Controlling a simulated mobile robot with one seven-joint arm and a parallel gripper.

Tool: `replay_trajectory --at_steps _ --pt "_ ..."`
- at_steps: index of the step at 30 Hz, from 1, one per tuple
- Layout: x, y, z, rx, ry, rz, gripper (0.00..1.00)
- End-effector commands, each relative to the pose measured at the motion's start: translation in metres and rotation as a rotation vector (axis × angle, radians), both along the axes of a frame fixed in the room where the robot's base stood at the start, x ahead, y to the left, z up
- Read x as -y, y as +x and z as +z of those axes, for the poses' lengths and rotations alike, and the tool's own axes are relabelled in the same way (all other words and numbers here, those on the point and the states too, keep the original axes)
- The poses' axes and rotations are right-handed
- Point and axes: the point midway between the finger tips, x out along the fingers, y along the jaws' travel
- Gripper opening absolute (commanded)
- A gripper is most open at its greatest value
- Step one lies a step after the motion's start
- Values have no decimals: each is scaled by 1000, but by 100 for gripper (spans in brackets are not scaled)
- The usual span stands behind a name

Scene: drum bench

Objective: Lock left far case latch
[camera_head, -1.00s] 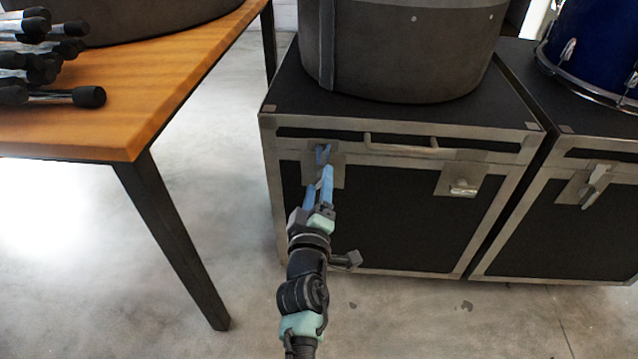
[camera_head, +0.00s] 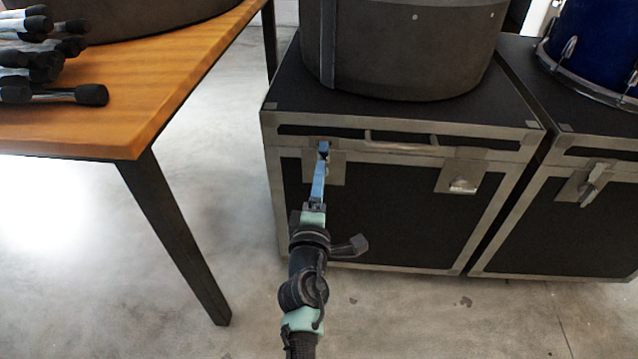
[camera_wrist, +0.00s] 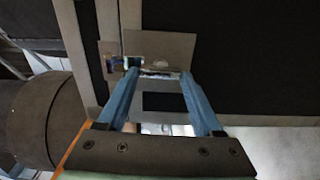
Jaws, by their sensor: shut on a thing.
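The left far latch is on the front of the black case with metal edges, at the upper left. Its metal plate (camera_head: 338,170) shows beside my fingers, and it also shows in the wrist view (camera_wrist: 165,45). My gripper (camera_head: 323,150) has blue fingers and reaches the latch from the front. In the wrist view, the fingertips (camera_wrist: 159,74) are on either side of the small metal latch piece, shut on it. My fingers hide most of the latch in the head view, so its exact angle is unclear.
A second latch (camera_head: 462,180) sits right on the same case, below a handle (camera_head: 400,146). A grey drum (camera_head: 405,50) stands on top. Another case (camera_head: 570,232) is close at right. A wooden table (camera_head: 130,110) with several black-ended rods stands left; floor between is clear.

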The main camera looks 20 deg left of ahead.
Motion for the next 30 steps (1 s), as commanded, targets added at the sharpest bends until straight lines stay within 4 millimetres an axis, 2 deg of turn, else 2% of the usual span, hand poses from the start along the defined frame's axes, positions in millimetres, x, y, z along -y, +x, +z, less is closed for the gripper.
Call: replay_trajectory --at_steps 9,10,15,25,30 --pt "0 -1 -1 -2 -1 0 12" --pt "0 0 -1 -2 -1 0 69" --pt "0 0 -1 -2 -1 0 98" --pt "1 -2 0 -1 1 0 98" --pt "5 -17 1 -3 0 -1 98"
